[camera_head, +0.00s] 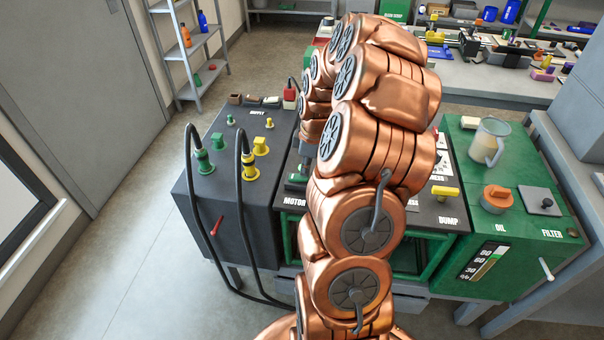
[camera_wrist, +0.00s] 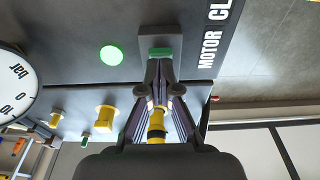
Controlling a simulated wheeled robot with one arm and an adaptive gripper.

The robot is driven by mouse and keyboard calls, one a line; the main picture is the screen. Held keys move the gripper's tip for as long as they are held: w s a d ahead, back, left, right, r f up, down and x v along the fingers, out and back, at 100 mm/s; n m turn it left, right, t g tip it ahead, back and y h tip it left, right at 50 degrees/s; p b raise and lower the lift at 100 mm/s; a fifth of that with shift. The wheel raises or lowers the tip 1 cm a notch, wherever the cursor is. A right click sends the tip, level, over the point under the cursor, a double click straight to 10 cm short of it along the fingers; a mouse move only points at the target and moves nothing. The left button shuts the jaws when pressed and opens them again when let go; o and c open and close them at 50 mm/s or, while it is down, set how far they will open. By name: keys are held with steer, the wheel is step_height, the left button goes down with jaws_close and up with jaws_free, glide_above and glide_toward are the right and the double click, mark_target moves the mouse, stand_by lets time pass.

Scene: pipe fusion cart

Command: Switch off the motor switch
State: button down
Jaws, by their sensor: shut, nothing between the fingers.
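The motor switch (camera_wrist: 159,53) shows in the wrist view as a small green part on a grey base, beside the white MOTOR lettering (camera_wrist: 209,50). In the head view the switch (camera_head: 296,178) is at the left edge of the dark middle panel, partly beside my arm. My gripper (camera_wrist: 160,90) is shut and empty. Its fingertips appear just below the green part in the wrist view; I cannot tell whether they touch it.
A round green light (camera_wrist: 112,55) and a white gauge (camera_wrist: 14,85) are near the switch. The grey supply unit (camera_head: 215,190) with black cables stands on the left. The green unit (camera_head: 518,250) with a jug (camera_head: 487,141) is on the right. Floor at left is clear.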

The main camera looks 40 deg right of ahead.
steer(key=shift+w+a+f, duration=0.15)
steer(key=shift+a+f, duration=0.05)
steer(key=shift+f, duration=0.2)
steer(key=shift+r, duration=0.1)
steer(key=shift+s+d+r, duration=0.1)
steer(key=shift+d+r, duration=0.1)
steer(key=shift+r, duration=0.85)
steer(key=shift+s+d+r, duration=0.1)
steer(key=shift+d+r, duration=0.05)
steer(key=shift+r, duration=0.85)
steer(key=shift+w+a+r, duration=0.1)
steer(key=shift+a+r, duration=0.05)
steer(key=shift+r, duration=0.45)
steer(key=shift+w+a+r, duration=0.1)
steer(key=shift+r, duration=0.75)
steer(key=shift+s+d, duration=0.15)
